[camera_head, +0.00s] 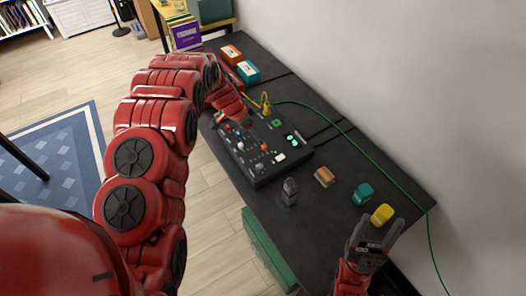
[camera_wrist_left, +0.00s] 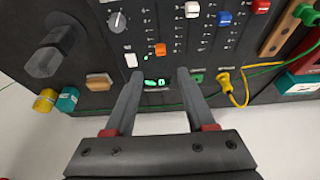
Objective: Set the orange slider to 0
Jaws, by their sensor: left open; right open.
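The control panel (camera_head: 262,152) lies on the dark table. Its orange slider (camera_head: 264,146) also shows in the left wrist view (camera_wrist_left: 160,49), near the display end of its track; I cannot read its exact mark. A small display with green characters (camera_wrist_left: 155,82) is just below it there, too small to read surely. My left gripper (camera_wrist_left: 158,74) is open and empty, its fingertips on either side of the display, close to the orange slider but not around it. In the head view the left fingers are hard to make out. My right gripper (camera_head: 377,234) is open and empty over the table's near right part.
White (camera_wrist_left: 192,9), blue (camera_wrist_left: 224,18) and red (camera_wrist_left: 260,6) sliders and a dark knob (camera_wrist_left: 118,21) share the panel. Wooden (camera_head: 324,176), teal (camera_head: 363,193) and yellow (camera_head: 382,214) pieces lie on the table. A green cable (camera_head: 345,128) runs along the wall side.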

